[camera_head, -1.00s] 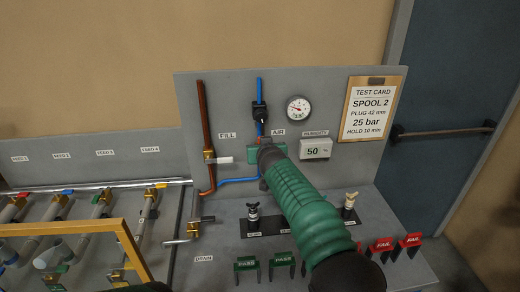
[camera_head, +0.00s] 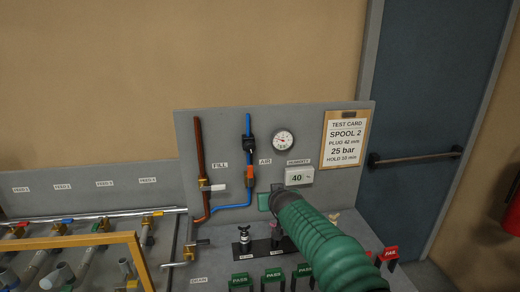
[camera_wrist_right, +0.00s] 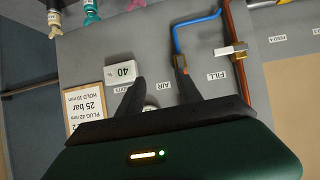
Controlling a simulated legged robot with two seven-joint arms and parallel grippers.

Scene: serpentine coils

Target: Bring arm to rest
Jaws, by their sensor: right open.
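My right arm, in a green ribbed sleeve, comes in from the lower right of the head view. Its gripper (camera_head: 264,201) is in front of the upright grey panel (camera_head: 345,115), below the AIR label, with its fingers hard to make out there. In the right wrist view the two dark fingers of this gripper (camera_wrist_right: 160,92) are apart with nothing held between them. They point toward the panel around the AIR label. The AIR valve with its orange handle (camera_head: 250,177) stands clear of the gripper in the head view. My left gripper is not in view.
A gauge (camera_head: 283,140), a display reading 40 (camera_head: 299,176) and a test card (camera_head: 344,140) are on the panel. The FILL valve (camera_head: 212,187) is left of AIR. Green PASS tags (camera_head: 273,276) and a red FAIL tag (camera_head: 389,254) stand in front. A yellow frame (camera_head: 70,241) is at lower left.

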